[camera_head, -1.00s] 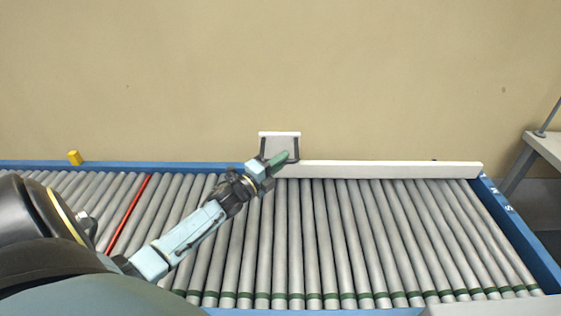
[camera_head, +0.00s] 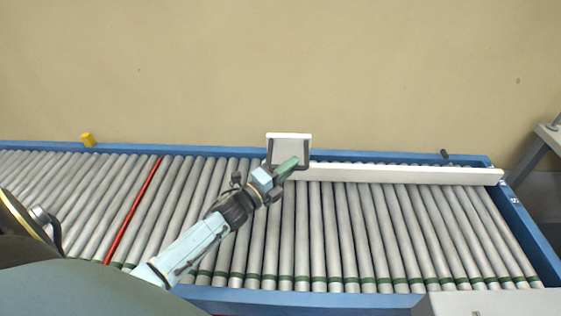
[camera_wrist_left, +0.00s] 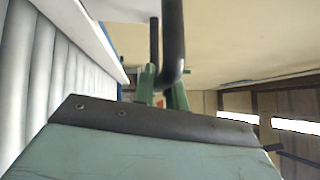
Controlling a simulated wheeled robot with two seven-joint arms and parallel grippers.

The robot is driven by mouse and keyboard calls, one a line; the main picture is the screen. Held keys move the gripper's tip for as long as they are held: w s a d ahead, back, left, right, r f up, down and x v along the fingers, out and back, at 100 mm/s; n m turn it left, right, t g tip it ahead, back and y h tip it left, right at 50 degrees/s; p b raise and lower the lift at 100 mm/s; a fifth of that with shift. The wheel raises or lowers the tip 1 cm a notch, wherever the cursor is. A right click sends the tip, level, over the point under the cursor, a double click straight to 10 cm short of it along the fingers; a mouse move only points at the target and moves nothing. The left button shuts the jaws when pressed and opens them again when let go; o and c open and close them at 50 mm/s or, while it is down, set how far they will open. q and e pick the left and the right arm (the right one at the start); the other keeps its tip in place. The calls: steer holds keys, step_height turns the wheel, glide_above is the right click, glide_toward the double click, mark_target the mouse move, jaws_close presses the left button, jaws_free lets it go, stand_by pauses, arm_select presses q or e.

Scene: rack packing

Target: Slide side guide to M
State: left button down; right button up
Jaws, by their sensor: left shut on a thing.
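The side guide (camera_head: 400,174) is a long white bar lying across the far part of the rollers, a little in front of the far blue rail. A dark bracket-shaped handle (camera_head: 306,152) with a white top stands at its left end. My left gripper (camera_head: 287,167) is shut on this handle. In the left wrist view, the green fingers (camera_wrist_left: 160,88) are at the dark handle bar (camera_wrist_left: 173,45). Pale letter marks (camera_head: 515,202) show on the right blue rail, near the guide's right end; they are too small to read surely. My right gripper is not in view.
The roller conveyor (camera_head: 370,240) is empty in front of the guide. One roller is red (camera_head: 135,208). A yellow block (camera_head: 88,139) stands by the far rail. A pale box-like surface (camera_head: 490,304) is at the lower right. A grey table (camera_head: 548,136) stands at the right.

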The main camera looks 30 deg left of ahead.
arm_select(q)
steer(key=c, duration=1.4)
jaws_free()
steer(key=shift+c, duration=0.2)
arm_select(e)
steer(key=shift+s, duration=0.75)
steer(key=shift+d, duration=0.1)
arm_select(q)
steer(key=shift+s+f, duration=0.1)
steer(key=shift+s, duration=0.15)
steer(key=v, duration=1.3)
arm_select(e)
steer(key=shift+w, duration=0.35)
